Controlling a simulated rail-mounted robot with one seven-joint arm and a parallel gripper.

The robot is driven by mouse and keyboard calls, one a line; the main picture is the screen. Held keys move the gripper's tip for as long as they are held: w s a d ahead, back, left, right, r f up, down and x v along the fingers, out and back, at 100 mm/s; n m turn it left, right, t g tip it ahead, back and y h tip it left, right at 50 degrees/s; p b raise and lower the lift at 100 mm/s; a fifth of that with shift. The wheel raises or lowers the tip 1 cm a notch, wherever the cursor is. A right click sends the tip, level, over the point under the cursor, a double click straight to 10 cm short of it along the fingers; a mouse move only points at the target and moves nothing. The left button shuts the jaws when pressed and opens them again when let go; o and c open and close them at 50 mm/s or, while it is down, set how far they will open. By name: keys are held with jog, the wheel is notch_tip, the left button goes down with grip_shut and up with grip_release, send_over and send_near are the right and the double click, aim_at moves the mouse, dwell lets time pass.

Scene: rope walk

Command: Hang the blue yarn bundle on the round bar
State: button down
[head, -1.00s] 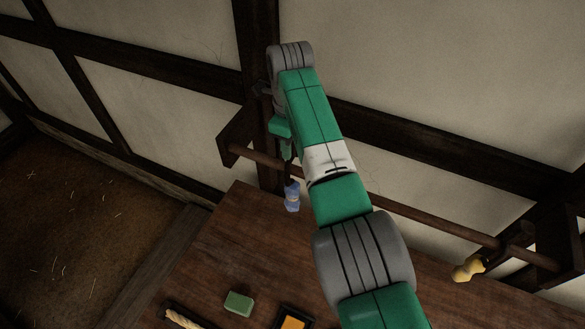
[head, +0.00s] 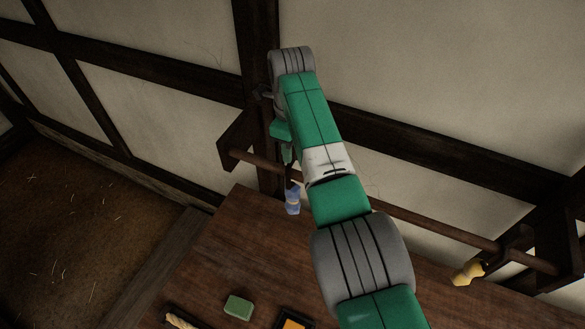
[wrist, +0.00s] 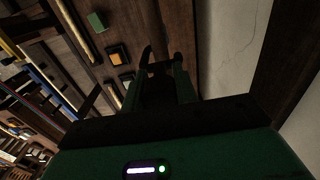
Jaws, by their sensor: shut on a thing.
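The blue yarn bundle (head: 293,201) hangs upright below my gripper (head: 289,166) in the head view, near the left end of the round bar (head: 420,222). My gripper is shut on its upper end, partly hidden behind my arm. In the head view the bundle shows just below the bar's line; I cannot tell whether its loop is around the bar or beside it. In the wrist view my gripper's fingers (wrist: 164,72) show dark against the table, and I cannot make out the bundle there.
A yellow bundle (head: 468,273) hangs near the bar's right end. Dark wooden brackets (head: 237,140) carry the bar along the wall. On the table (head: 235,250) below lie a green block (head: 238,307) and a dark tray with an orange piece (head: 294,324).

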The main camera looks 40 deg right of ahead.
jog(key=shift+f, duration=0.1)
jog(key=shift+f+b, duration=0.65)
jog(key=shift+f, duration=0.7)
jog(key=c, duration=1)
grip_release()
notch_tip(320, 180, up, 8)
jog(key=shift+f+b, duration=0.1)
jog(key=shift+b, duration=0.55)
